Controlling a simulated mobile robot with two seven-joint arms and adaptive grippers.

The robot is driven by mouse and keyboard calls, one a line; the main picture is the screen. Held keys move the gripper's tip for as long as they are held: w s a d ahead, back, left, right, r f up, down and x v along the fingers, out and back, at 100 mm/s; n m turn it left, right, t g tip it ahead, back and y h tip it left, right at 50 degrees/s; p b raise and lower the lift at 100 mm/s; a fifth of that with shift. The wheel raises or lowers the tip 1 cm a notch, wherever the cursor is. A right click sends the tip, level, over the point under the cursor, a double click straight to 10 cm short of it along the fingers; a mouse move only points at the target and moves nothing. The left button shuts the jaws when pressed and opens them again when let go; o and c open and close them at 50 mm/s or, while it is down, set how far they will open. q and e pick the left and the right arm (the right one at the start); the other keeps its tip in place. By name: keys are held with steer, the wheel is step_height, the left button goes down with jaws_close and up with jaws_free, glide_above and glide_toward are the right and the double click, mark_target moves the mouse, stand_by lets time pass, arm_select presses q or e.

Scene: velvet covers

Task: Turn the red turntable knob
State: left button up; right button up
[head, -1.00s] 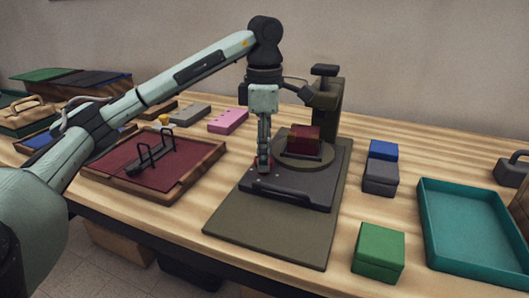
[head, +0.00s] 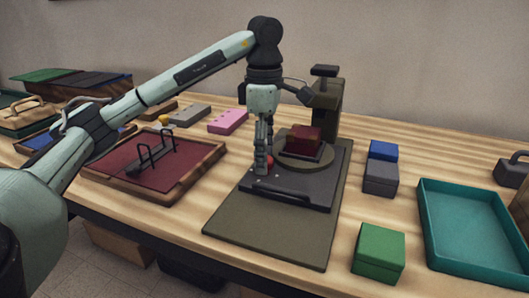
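The red turntable knob (head: 270,160) is a small round knob at the left front of the dark turntable base (head: 292,186), partly hidden by my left gripper. My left gripper (head: 263,166) points straight down at the knob, with its fingers a little apart and its tips low by the base. Whether a finger touches the knob is not clear. The round turntable plate (head: 303,164) carries a dark red box (head: 304,141). My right gripper is not in view.
The base stands on an olive mat (head: 265,233), with an olive post (head: 327,105) behind. Blue, grey and green boxes (head: 378,252) and a teal tray (head: 470,225) are on the right.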

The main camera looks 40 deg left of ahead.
arm_select(q)
step_height(320, 180, up, 12)
stand_by(0.8)
